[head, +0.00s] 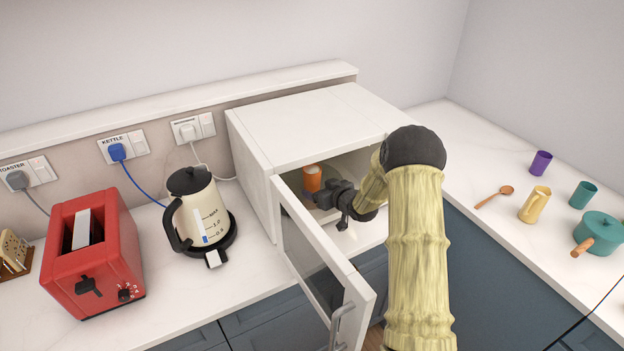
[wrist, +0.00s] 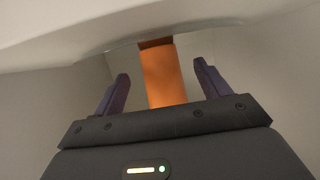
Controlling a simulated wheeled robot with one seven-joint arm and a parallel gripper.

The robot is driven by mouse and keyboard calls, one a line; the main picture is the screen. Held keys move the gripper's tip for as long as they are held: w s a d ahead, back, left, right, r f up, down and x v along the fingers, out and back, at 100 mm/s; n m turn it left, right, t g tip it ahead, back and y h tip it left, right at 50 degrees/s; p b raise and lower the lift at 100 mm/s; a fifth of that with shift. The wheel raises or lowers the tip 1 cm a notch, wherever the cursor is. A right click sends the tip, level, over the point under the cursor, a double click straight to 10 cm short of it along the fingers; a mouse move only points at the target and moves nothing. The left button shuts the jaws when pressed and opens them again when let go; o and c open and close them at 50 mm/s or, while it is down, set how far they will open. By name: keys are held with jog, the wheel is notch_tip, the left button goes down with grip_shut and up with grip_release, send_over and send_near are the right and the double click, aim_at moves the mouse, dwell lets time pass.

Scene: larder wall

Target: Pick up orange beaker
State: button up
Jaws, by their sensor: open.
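The orange beaker (head: 312,178) stands inside the open white microwave (head: 300,110), on what looks like its turntable. In the wrist view the orange beaker (wrist: 164,76) shows beyond and between the two dark fingers; its lower end is hidden by the gripper body. My gripper (head: 338,195) reaches into the microwave opening, just right of the beaker in the head view. In the wrist view my gripper (wrist: 160,82) is open, with clear gaps on both sides of the beaker. I cannot tell how far the fingertips reach along it.
The open microwave door (head: 318,255) swings out left of my arm. A kettle (head: 198,212) and red toaster (head: 92,252) stand left. On the right counter are a purple beaker (head: 541,162), teal beaker (head: 583,194), yellow jug (head: 535,205), wooden spoon (head: 492,197) and teal pot (head: 599,232).

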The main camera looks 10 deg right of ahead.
aim_at(317, 185)
jog(key=shift+w+a+p, duration=0.2)
jog(key=shift+w+p, duration=0.15)
jog(key=shift+w, duration=0.1)
jog(key=p+x, duration=0.1)
jog(key=x, duration=0.3)
jog(key=shift+w+p, duration=0.15)
jog(key=shift+p, duration=0.15)
jog(key=c, duration=1.2)
jog(key=shift+r+b, duration=0.3)
jog(key=shift+b, duration=0.15)
